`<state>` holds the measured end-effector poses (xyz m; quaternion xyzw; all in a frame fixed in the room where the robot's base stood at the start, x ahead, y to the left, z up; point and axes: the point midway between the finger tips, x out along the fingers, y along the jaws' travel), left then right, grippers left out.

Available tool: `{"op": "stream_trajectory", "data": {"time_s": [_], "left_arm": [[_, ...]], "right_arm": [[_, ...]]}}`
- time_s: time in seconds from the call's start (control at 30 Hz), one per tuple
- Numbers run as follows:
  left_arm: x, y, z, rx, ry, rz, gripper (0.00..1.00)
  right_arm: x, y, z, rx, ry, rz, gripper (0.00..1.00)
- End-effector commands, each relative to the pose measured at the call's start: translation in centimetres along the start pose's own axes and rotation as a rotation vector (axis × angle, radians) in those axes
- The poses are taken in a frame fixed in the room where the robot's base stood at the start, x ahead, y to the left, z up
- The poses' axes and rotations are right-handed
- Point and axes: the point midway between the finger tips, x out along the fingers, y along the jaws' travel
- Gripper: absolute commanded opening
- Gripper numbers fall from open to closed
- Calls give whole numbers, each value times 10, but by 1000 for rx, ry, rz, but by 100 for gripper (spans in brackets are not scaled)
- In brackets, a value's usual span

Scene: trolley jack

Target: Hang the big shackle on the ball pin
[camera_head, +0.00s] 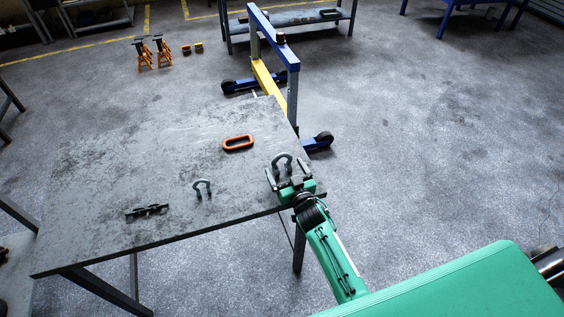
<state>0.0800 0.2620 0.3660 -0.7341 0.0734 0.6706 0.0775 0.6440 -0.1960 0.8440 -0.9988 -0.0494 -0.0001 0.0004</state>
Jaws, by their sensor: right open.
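The big grey shackle (282,159) stands on the metal table near its right edge, with its bow upward. My right gripper (286,173) is open at the shackle, with one finger to each side of its lower part. I cannot tell whether the fingers touch it; the gripper partly hides its lower end. A smaller grey shackle (202,186) stands further left on the table. A small dark knob (280,38) sits on the blue beam behind the table; I cannot tell whether it is the ball pin. My left gripper is out of view.
On the table (110,175) lie an orange oval link (238,143) and a dark toothed or threaded part (147,210). A blue and yellow wheeled frame (262,75) stands close behind the table's far right corner. The floor to the right is clear.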

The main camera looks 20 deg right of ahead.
Motion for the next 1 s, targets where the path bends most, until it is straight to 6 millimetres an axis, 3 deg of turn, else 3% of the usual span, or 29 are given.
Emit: {"op": "stream_trajectory", "data": {"time_s": [0.13,0.4,0.73,1.0], "left_arm": [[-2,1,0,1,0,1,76],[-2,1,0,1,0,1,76],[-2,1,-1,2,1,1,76],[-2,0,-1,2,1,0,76]], "right_arm": [[13,0,0,0,0,0,91],[15,-1,1,0,-1,-1,91],[15,0,1,-1,-1,0,30],[16,0,0,-1,2,-1,30]]}}
